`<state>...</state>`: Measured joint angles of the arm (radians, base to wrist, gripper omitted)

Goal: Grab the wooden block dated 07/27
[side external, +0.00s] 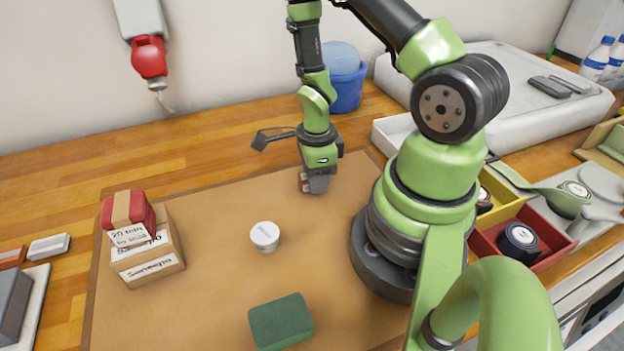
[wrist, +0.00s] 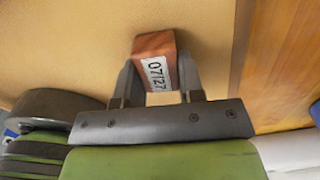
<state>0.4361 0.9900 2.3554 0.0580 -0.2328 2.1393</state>
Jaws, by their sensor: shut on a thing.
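The wooden block (wrist: 153,43) is reddish brown with a white label reading 07/27, seen in the wrist view. My gripper (wrist: 156,82) is shut on it, with one dark finger on each side. In the side external view my gripper (side external: 318,184) points down at the back of the brown mat, close to its surface. Only a small reddish bit of the block (side external: 304,182) shows there beside the fingers. I cannot tell whether the block touches the mat.
The mat (side external: 205,240) holds a white round container (side external: 265,236), a green block (side external: 281,321) and stacked labelled boxes (side external: 148,262). A blue bucket (side external: 346,88) and a white tray (side external: 393,132) stand behind. Yellow (side external: 503,203) and red (side external: 556,240) bins are at right. The mat's middle has free room.

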